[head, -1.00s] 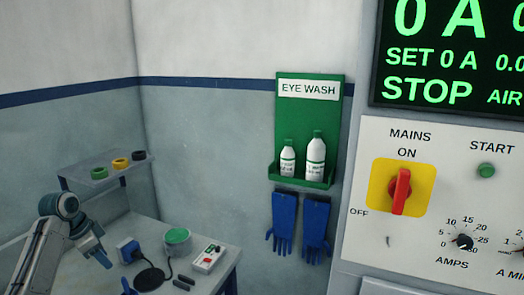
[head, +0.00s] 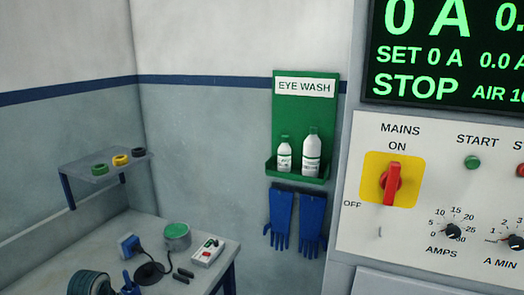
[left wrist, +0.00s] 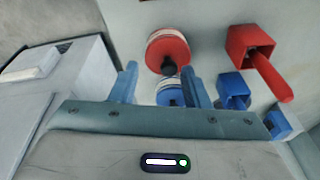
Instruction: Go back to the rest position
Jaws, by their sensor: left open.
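My left gripper (left wrist: 160,72) is in the left wrist view. Its two blue fingers stand apart with nothing held between them. Beyond the fingers are a red and white round thing (left wrist: 168,48) and a blue and white one (left wrist: 169,96), the latter partly hidden behind a finger. In the head view the left gripper is not clearly seen. A dark ribbed round part (head: 90,283) shows at the bottom edge, and I cannot tell whether it is my arm. My right gripper is in neither view.
A grey bench (head: 60,255) holds a green-topped pot (head: 177,237) and a white switch box (head: 208,251). An eye wash station (head: 303,115), blue gloves (head: 296,220) and a control panel (head: 435,200) are at right.

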